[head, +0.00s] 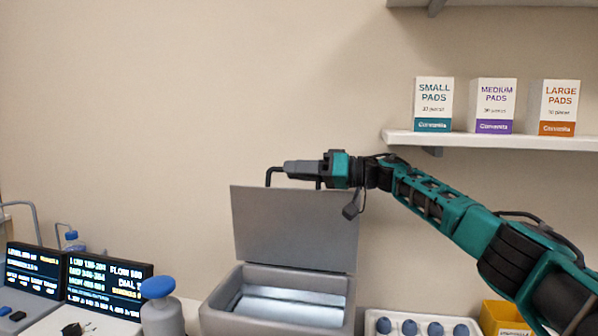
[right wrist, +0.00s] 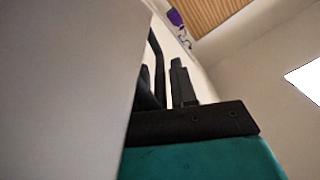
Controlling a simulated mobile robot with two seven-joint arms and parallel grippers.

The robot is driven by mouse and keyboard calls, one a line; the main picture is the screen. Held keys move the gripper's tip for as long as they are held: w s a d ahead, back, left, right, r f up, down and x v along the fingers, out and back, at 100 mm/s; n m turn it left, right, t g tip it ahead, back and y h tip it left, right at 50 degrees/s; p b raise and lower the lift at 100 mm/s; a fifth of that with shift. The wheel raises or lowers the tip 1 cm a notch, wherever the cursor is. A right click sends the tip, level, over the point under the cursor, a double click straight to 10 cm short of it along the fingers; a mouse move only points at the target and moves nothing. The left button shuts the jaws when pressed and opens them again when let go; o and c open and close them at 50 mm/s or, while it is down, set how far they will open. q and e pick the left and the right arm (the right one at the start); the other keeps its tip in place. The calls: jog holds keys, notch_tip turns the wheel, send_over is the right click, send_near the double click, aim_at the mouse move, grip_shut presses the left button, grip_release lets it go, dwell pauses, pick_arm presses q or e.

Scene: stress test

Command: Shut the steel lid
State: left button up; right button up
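The steel lid (head: 293,228) stands raised, nearly upright, at the back of a grey steel box (head: 222,319). The box is open and its bright inside shows. A black handle (head: 269,177) is on the lid's top edge; its middle is hidden behind my right gripper (head: 287,168). In the right wrist view the lid (right wrist: 62,90) fills the left side, with the handle (right wrist: 156,62) beside its edge. The fingers (right wrist: 166,88) look apart, one partly hidden by the lid, with a light gap beside the handle. I cannot tell whether they touch it. My left gripper is out of view.
A blue-topped dispenser (head: 160,312) stands left of the box, near two dark screens (head: 107,284). A tray of blue-capped items (head: 421,316) and a yellow bin (head: 500,318) stand right. A shelf (head: 490,140) with pad boxes (head: 493,105) is above my right arm.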

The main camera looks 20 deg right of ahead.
jog(key=c, duration=0.5)
grip_shut()
jog(key=shift+s, duration=0.15)
jog(key=shift+s+a+n+p, duration=0.4)
jog(key=shift+s+p, duration=0.2)
jog(key=shift+p, duration=0.2)
jog(key=s+a+f+n+p, duration=0.2)
jog(key=s+a+f+n, duration=0.2)
jog(key=s, duration=0.5)
jog(key=shift+s+a+f+n, duration=0.2)
jog(key=shift+s+a+n, duration=0.05)
jog(key=shift+a+n, duration=1)
